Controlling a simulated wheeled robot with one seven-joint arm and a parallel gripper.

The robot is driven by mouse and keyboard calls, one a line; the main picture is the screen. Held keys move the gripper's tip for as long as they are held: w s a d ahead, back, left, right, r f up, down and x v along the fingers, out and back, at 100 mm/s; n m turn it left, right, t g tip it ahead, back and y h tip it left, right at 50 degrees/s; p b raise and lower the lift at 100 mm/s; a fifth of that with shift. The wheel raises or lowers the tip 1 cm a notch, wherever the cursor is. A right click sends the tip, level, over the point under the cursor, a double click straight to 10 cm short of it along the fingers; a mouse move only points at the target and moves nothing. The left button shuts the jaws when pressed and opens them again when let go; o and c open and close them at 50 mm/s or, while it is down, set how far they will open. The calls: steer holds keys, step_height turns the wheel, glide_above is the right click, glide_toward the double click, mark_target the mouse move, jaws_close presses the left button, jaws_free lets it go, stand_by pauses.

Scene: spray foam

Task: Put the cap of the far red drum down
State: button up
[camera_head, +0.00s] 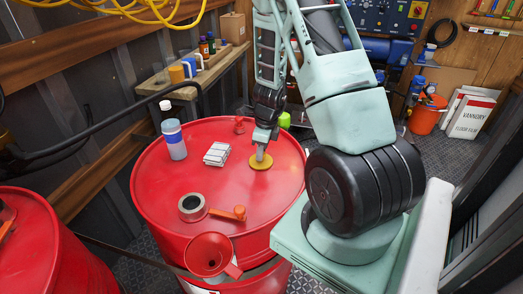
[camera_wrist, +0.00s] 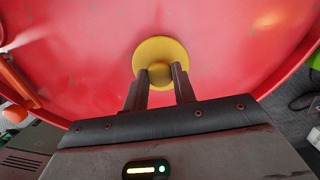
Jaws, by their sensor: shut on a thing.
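The far red drum (camera_head: 215,165) stands upright in the middle of the head view, and its red top (camera_wrist: 90,60) fills most of the wrist view. The cap is a round yellow disc (camera_head: 261,161) with a knob in its middle, and it also shows in the wrist view (camera_wrist: 161,47). My gripper (camera_head: 261,152) points down from above and is shut on the cap's knob, with one finger on each side in the wrist view (camera_wrist: 159,78). The cap is at or just above the drum top near its right side; I cannot tell whether it touches.
On the drum top are a bottle (camera_head: 173,138), a white stack (camera_head: 217,154), a tape roll (camera_head: 192,207) and an orange-handled tool (camera_head: 228,213). A red funnel (camera_head: 209,254) is at the front edge. Another red drum (camera_head: 35,245) stands at left.

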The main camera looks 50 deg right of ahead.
mark_target(266, 161)
steer(key=shift+f, duration=0.2)
steer(key=o, duration=0.9)
steer(key=shift+r, duration=0.1)
steer(key=shift+o, duration=0.2)
step_height(266, 161, up, 12)
steer(key=s+p, duration=0.1)
steer(key=p, duration=0.1)
steer(key=a+r+n+y, duration=0.1)
steer(key=a+r+n, duration=0.2)
steer(key=a+n, duration=0.7)
steer(key=a+r+n+y, duration=0.1)
steer(key=a+r+n, duration=0.2)
steer(key=a+n, duration=0.75)
steer(key=s+a+r+n+h, duration=0.1)
steer(key=s+a+r+n, duration=0.1)
steer(key=s+a+n, duration=0.6)
steer(key=s+a+r+n+g+h, duration=0.1)
steer(key=s+a+n, duration=0.7)
steer(key=a+n, duration=0.3)
steer(key=shift+a+r, duration=0.4)
steer(key=shift+a, duration=0.2)
